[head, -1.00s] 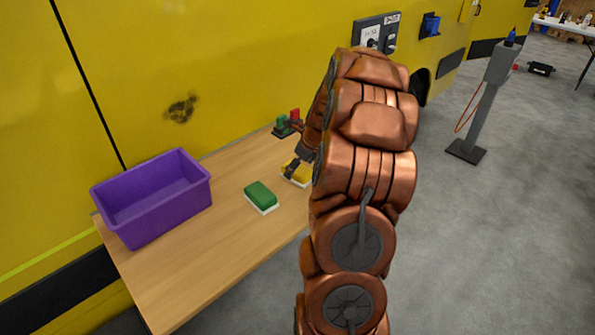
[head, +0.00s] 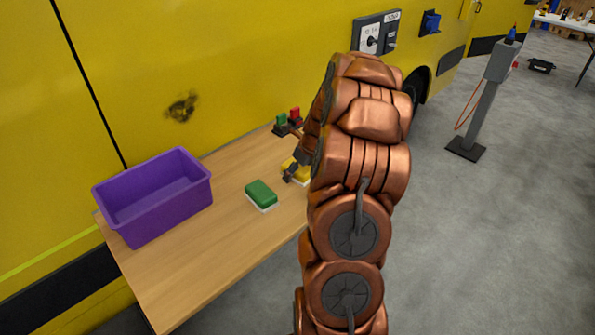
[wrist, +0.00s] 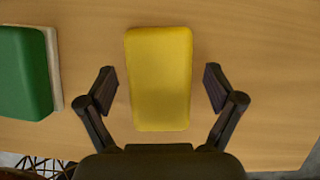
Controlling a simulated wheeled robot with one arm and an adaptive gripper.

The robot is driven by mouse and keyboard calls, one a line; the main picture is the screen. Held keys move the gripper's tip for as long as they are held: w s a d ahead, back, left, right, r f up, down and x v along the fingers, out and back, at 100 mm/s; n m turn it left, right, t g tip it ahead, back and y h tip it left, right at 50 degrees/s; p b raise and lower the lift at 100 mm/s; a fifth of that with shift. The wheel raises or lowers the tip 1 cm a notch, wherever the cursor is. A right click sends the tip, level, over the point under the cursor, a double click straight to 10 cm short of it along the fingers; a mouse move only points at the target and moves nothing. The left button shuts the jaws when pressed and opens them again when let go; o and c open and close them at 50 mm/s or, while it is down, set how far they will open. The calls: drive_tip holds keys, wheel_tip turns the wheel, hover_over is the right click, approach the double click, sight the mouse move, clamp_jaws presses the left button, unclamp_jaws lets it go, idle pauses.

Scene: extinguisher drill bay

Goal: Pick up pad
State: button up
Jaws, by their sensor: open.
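A yellow pad (wrist: 160,78) lies on the wooden table, centred between the fingers of my gripper (wrist: 160,90) in the wrist view. The gripper is open, with a gap on each side of the pad. In the head view the yellow pad (head: 302,175) is partly hidden behind my gripper (head: 292,172) and arm. A green pad with a white underside (head: 261,194) lies on the table to the left of the yellow one. It also shows at the left edge of the wrist view (wrist: 24,72).
A purple bin (head: 150,222) stands at the table's left end. A small item with green and red parts (head: 288,122) stands at the back of the table (head: 215,265). A yellow wall with a switch panel (head: 376,34) runs behind. A grey post (head: 478,108) stands right on open floor.

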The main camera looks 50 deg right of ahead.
drive_tip(key=shift+f, duration=0.1)
drive_tip(key=shift+c, duration=0.3)
drive_tip(key=c, duration=1.2)
